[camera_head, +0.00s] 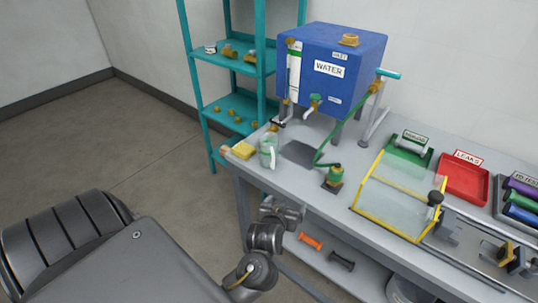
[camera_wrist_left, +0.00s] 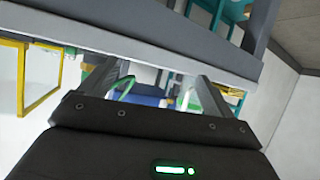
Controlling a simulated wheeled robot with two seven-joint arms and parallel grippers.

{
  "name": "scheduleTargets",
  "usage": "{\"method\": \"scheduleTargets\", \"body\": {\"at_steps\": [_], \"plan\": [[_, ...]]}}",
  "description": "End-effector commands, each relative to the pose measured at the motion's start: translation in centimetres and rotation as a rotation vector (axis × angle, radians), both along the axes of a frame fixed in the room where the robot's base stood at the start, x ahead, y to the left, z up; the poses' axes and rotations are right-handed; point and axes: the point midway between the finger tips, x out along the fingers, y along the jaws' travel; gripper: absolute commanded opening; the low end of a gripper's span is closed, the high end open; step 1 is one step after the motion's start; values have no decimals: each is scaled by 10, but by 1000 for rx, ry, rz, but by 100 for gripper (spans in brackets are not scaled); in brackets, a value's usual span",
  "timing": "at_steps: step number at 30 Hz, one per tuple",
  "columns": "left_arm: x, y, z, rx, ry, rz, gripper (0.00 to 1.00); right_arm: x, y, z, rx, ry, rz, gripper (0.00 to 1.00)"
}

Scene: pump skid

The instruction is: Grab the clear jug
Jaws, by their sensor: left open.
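The clear jug (camera_head: 266,154), see-through with a pale green tint and a white handle, stands upright near the left front corner of the bench (camera_head: 300,183). My left gripper (camera_head: 284,207) is below and in front of it, just off the bench's front edge, and apart from the jug. In the left wrist view the left gripper (camera_wrist_left: 157,84) has its two fingers spread with nothing held between them, and the bench edge crosses the view close by. I cannot make out the jug clearly there. My right gripper is not in view.
A teal shelf (camera_head: 227,98) stands behind left.

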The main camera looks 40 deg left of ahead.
Motion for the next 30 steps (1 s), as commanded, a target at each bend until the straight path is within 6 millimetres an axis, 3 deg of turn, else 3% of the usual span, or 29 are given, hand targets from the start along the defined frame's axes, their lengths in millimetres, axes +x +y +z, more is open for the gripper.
{"method": "scheduleTargets", "body": {"at_steps": [6,15,23,30], "plan": [[35,31,39,91,-179,209,89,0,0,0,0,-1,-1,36],[48,65,90,274,-343,501,89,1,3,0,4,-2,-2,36],[47,72,100,317,-362,555,89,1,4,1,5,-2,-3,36],[70,101,101,319,-362,555,89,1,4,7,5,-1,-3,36]]}}
